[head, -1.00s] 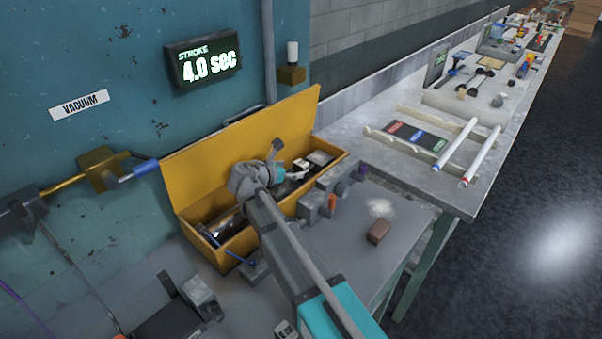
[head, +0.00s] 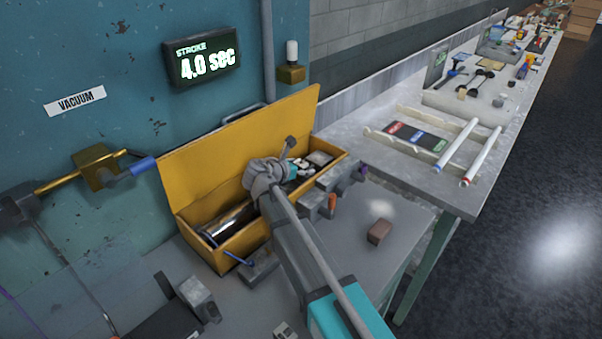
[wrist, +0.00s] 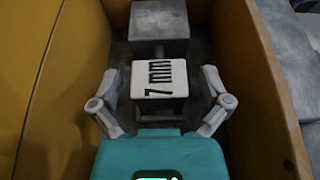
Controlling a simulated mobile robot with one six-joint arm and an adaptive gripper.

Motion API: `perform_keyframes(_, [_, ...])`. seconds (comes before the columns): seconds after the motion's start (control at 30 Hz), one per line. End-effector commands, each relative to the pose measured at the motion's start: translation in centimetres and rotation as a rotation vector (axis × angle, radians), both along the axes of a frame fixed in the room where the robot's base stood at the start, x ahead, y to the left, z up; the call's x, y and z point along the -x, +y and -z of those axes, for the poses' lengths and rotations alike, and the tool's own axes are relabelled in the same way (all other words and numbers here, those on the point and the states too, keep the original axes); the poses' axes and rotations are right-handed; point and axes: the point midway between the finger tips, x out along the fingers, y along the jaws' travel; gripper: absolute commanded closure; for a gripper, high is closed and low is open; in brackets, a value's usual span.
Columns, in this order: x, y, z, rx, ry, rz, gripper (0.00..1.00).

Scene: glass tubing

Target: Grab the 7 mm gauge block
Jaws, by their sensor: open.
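The 7 mm gauge block (wrist: 159,80) is a white-topped block with black "7 mm" lettering, lying inside the yellow box (head: 240,135). In the wrist view it sits between the two spread fingers of my gripper (wrist: 160,92), with gaps showing on both sides. My gripper is open and is down in the right part of the box. In the head view my wrist and arm hide much of the gripper (head: 296,168) and the block cannot be told clearly.
A grey block (wrist: 159,22) stands just beyond the gauge block. The box walls rise close on both sides. A shiny cylinder (head: 232,218) lies in the box's left part. Grey blocks and a brown block (head: 380,231) rest on the bench in front.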

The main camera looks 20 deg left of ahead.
Motion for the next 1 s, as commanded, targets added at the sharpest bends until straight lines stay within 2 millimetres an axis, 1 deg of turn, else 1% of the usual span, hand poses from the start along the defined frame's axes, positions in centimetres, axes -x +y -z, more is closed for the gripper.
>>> perform_keyframes(0.1, [0.02,0.02,0.0,0.0,0.0,0.0,0.03])
perform_keyframes(0.27, [0.03,0.04,0.0,0.0,0.0,0.0,0.33])
perform_keyframes(0.3, [0.04,0.05,0.0,0.0,0.0,0.0,0.4])
perform_keyframes(0.47, [0.05,0.06,0.0,0.0,0.0,-0.001,0.7])
perform_keyframes(0.6, [0.06,0.07,0.0,0.0,0.0,-0.001,0.96])
perform_keyframes(0.63, [0.05,0.08,0.0,0.0,0.0,-0.001,0.96])
perform_keyframes(0.67, [0.05,0.08,0.0,0.0,0.0,-0.001,1.0])
perform_keyframes(1.0, [0.06,0.09,-0.24,0.0,0.0,-0.001,1.0])
